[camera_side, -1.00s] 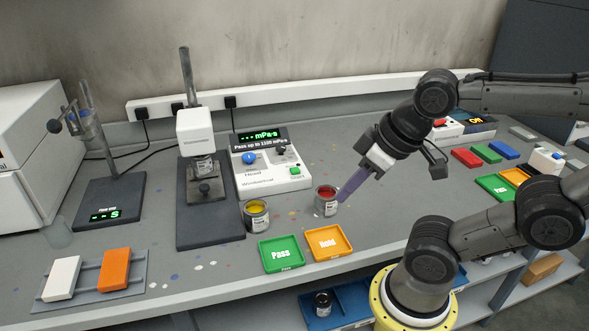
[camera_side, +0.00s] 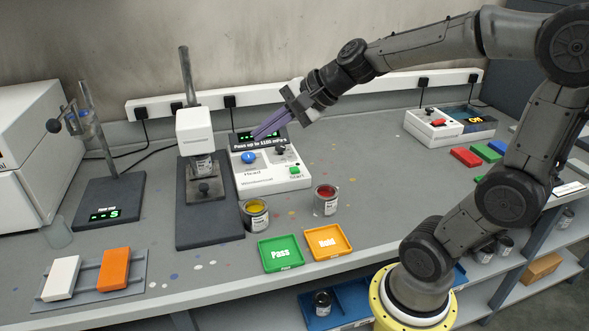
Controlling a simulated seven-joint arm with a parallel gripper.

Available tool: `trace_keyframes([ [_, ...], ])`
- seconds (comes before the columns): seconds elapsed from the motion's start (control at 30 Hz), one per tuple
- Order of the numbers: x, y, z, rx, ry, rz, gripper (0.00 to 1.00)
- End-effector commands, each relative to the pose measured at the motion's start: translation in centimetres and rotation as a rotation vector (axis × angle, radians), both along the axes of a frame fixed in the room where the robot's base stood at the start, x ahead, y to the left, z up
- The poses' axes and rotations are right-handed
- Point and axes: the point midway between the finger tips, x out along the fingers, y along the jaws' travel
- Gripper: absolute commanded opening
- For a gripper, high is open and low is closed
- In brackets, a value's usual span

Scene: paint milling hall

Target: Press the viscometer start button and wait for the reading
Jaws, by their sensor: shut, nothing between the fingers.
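The viscometer control box (camera_side: 270,180) is white, with a blue knob (camera_side: 249,157), a small dark lever and a green start button (camera_side: 294,170) at its right front. Its display (camera_side: 245,135) is partly hidden by my fingers. My gripper (camera_side: 257,135) is shut and empty, its purple fingers slanting down left in front of the display, apart from the green button. The viscometer head (camera_side: 194,130) is a white block on a post, above its dark base (camera_side: 210,226). A small can sits under the head.
An open yellow paint can (camera_side: 255,215) and an open red paint can (camera_side: 325,200) stand in front of the box. Green Pass (camera_side: 297,262) and orange Hold (camera_side: 347,252) trays lie nearer the front edge. The bench right of the box is largely clear.

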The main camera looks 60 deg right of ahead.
Motion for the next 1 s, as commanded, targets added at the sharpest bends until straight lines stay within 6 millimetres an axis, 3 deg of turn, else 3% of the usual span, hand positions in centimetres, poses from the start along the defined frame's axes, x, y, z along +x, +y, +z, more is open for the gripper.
trace_keyframes([
  [0.03,1.3,-2.2,-0.6,0.067,0.013,-0.097,0.0],
  [0.2,3.8,-8.9,-2.8,0.252,0.028,-0.374,0.0],
  [0.3,4.2,-12.6,-4.4,0.322,0.041,-0.495,0.0],
  [0.43,3.7,-16.1,-6.6,0.366,0.066,-0.59,0.0],
  [0.67,2.4,-18.8,-8.4,0.384,0.093,-0.66,0.0],
  [1.0,2.3,-18.9,-8.3,0.383,0.092,-0.664,0.0],
])
